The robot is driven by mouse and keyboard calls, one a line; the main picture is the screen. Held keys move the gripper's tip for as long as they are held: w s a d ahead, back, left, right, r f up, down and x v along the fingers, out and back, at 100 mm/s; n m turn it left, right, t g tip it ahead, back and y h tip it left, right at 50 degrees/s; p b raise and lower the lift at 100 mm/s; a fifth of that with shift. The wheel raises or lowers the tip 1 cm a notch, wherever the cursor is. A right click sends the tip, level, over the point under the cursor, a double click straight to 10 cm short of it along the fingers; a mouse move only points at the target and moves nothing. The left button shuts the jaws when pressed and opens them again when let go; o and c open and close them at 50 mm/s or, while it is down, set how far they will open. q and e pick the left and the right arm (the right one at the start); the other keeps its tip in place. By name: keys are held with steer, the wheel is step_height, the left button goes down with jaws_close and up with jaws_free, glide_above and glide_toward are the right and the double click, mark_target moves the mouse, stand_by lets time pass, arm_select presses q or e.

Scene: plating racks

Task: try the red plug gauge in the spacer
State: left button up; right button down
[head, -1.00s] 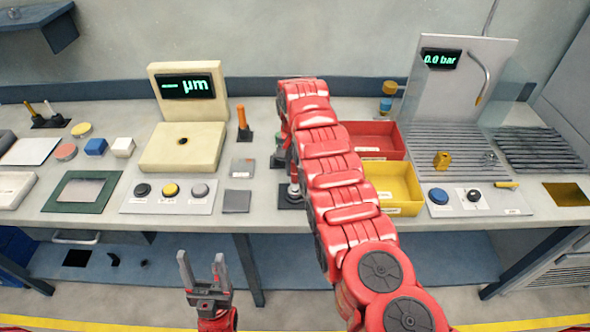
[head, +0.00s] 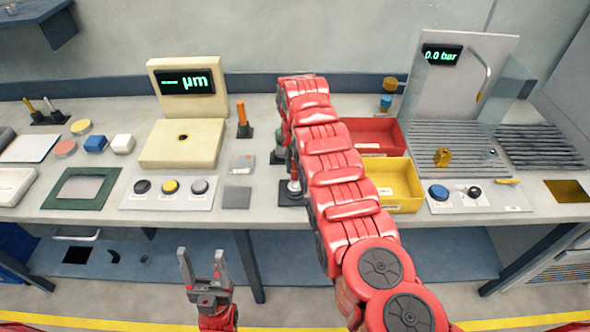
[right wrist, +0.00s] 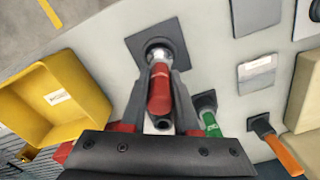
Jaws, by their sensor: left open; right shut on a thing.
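The red plug gauge (right wrist: 159,92) shows in the right wrist view, with a silver end toward a dark square base (right wrist: 158,45). My right gripper (right wrist: 161,76) is shut on its red handle. The gauge's silver part also shows in the head view (head: 294,187) beside my right arm, over the base; I cannot tell whether its tip is clear of it. My right gripper is mostly hidden by the arm there. My left gripper (head: 202,258) is open and empty, low in front of the bench. I cannot tell for sure which thing is the spacer; a small grey labelled block (head: 242,164) lies left of the base.
A green-handled gauge (right wrist: 211,124) and an orange-handled one (right wrist: 275,148) stand close by in dark bases. A yellow bin (head: 402,209) and a red bin (head: 375,132) lie right of my arm. A cream µm gauge stand (head: 182,145) is at left.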

steer(key=shift+r, duration=0.1)
steer(key=shift+r, duration=2.45)
